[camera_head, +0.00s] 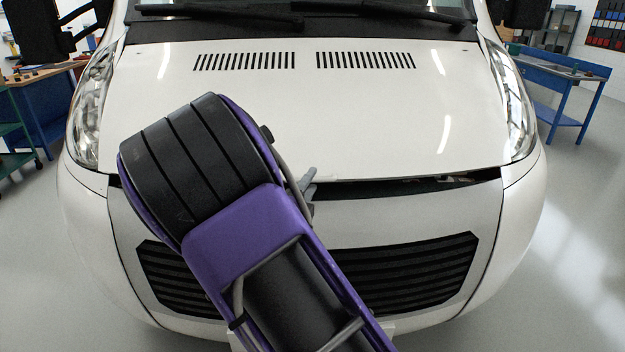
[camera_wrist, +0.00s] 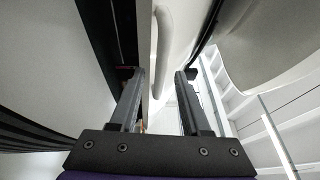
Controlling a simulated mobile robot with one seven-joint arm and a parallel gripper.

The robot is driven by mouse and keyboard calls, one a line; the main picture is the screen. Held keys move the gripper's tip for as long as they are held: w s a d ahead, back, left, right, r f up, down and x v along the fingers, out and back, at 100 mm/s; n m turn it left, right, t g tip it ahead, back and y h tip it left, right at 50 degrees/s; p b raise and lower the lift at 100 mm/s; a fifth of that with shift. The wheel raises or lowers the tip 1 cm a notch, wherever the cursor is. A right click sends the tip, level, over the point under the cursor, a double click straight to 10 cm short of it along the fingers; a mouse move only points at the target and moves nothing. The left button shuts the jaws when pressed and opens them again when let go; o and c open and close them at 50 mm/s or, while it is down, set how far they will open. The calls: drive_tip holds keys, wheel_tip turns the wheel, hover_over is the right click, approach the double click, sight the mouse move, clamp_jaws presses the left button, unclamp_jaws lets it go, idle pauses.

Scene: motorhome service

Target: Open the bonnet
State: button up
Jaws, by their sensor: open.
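The white bonnet (camera_head: 290,110) of the motorhome spans the head view, with two rows of dark vents near the windscreen. A dark gap (camera_head: 420,189) shows between its front edge and the front panel (camera_head: 420,218); the bonnet sits slightly raised. My gripper (camera_head: 308,184) is at this front edge near the middle, partly hidden by my arm. In the wrist view my gripper (camera_wrist: 157,73) is open, its two dark fingers apart. A pale rounded bar (camera_wrist: 163,45) shows between and beyond the fingertips; I cannot tell whether they touch it.
The dark slatted grille (camera_head: 410,270) lies below the gap. Headlights (camera_head: 92,108) flank the bonnet, the other one on the right (camera_head: 513,100). Blue workbenches stand at the left (camera_head: 40,105) and right (camera_head: 560,85). The grey floor (camera_head: 575,240) at the right is clear.

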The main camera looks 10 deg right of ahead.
drive_tip(key=shift+x, duration=0.95)
drive_tip(key=shift+c, duration=0.2)
clamp_jaws()
drive_tip(key=shift+r, duration=0.2)
idle(0.4)
